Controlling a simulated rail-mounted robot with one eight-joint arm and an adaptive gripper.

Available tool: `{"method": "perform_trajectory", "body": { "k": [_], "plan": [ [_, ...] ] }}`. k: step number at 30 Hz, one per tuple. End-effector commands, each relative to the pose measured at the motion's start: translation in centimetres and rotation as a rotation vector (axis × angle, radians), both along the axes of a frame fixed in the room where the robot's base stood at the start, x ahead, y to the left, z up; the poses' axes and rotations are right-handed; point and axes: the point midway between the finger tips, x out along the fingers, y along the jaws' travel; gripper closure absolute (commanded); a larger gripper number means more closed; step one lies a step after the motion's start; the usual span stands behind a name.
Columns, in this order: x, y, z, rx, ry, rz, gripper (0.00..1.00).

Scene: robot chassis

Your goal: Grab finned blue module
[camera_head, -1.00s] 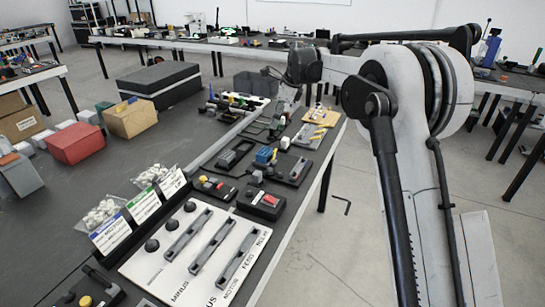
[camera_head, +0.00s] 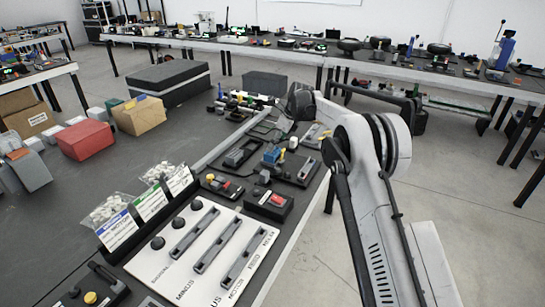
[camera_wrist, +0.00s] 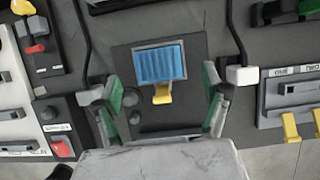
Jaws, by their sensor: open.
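The finned blue module (camera_wrist: 160,64) sits in a grey frame on a dark square plate (camera_wrist: 187,123) in the wrist view. A yellow tab (camera_wrist: 162,95) sticks out from its lower edge. In the camera_head view the blue module (camera_head: 271,154) is small, on the bench to the right of the middle. My gripper (camera_wrist: 161,92) is open, with its green-padded fingers apart, one to the left and one to the right of the module in the picture. The fingers hold nothing. Whether they are level with the module or above it cannot be told.
A white slider panel (camera_head: 205,250) and a box with a red button (camera_head: 269,203) lie on the near bench. Other small devices surround the module closely. A panel with yellow levers (camera_wrist: 290,105) stands to the right in the wrist view.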

Motion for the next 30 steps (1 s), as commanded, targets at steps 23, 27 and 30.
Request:
{"method": "perform_trajectory", "body": {
  "k": [23,27,30],
  "plan": [
    [0.5,2.0,-5.6,0.000,-0.001,0.000,0.22],
    [0.5,2.0,-5.6,0.000,0.000,0.000,0.29],
    [0.5,2.0,-5.6,0.000,0.000,0.000,0.42]
  ]
}}
